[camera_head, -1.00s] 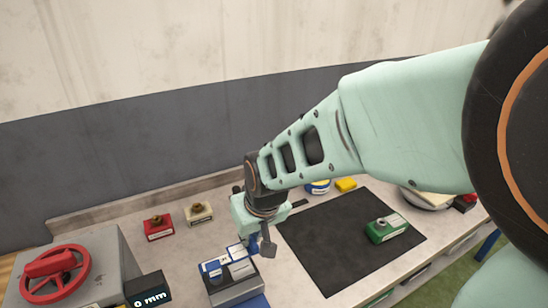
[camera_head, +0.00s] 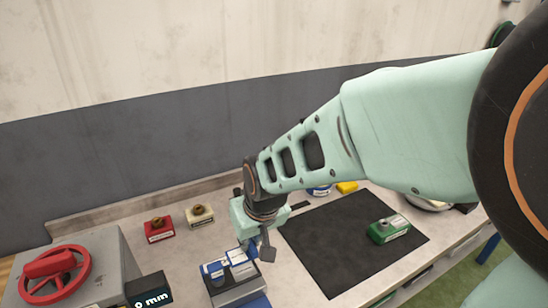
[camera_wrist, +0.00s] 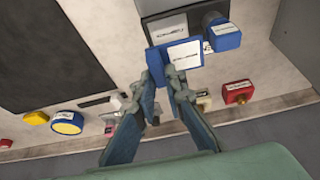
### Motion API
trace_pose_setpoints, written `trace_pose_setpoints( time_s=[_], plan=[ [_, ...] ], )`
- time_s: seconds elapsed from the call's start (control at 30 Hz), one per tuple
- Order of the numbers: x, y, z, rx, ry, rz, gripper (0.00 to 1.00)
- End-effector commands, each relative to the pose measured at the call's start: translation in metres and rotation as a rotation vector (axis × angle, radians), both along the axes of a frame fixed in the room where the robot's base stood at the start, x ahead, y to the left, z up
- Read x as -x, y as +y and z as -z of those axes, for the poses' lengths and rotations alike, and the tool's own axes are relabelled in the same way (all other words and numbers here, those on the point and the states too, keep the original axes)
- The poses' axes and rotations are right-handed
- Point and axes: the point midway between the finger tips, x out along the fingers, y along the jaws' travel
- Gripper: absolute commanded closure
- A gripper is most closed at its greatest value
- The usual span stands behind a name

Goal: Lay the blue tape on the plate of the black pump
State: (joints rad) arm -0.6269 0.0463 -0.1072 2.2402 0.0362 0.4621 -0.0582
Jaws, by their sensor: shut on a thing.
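The blue tape (camera_wrist: 168,58) looks like a small blue block with a white label in the wrist view. My gripper (camera_wrist: 163,84) is shut on its near edge. In the head view, my gripper (camera_head: 258,248) is at the blue tape (camera_head: 236,257), partly hiding it. The tape is over or on a dark grey and black unit (camera_head: 236,292), which seems to be the black pump; whether it rests there I cannot tell. A second blue part with a white label (camera_head: 213,269) sits beside it on the unit and also shows in the wrist view (camera_wrist: 224,38).
A grey machine with a red handwheel (camera_head: 55,275) and a "0 mm" display (camera_head: 150,293) stands left. Red (camera_head: 159,229) and cream (camera_head: 199,215) knobbed boxes stand behind. A black mat (camera_head: 340,250) bearing a green box (camera_head: 389,230) lies right; most of the mat is clear.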

Motion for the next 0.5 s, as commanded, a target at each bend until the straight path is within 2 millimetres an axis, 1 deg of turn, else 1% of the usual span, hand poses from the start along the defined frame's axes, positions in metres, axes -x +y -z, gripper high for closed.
trace_pose_setpoints(
  time_s=[0.03, 0.5],
  plan=[
    [0.000, 0.000, 0.007, 0.001, 0.001, 0.000, 0.99],
    [0.000, 0.000, 0.040, 0.001, 0.001, 0.000, 0.99]
  ],
)
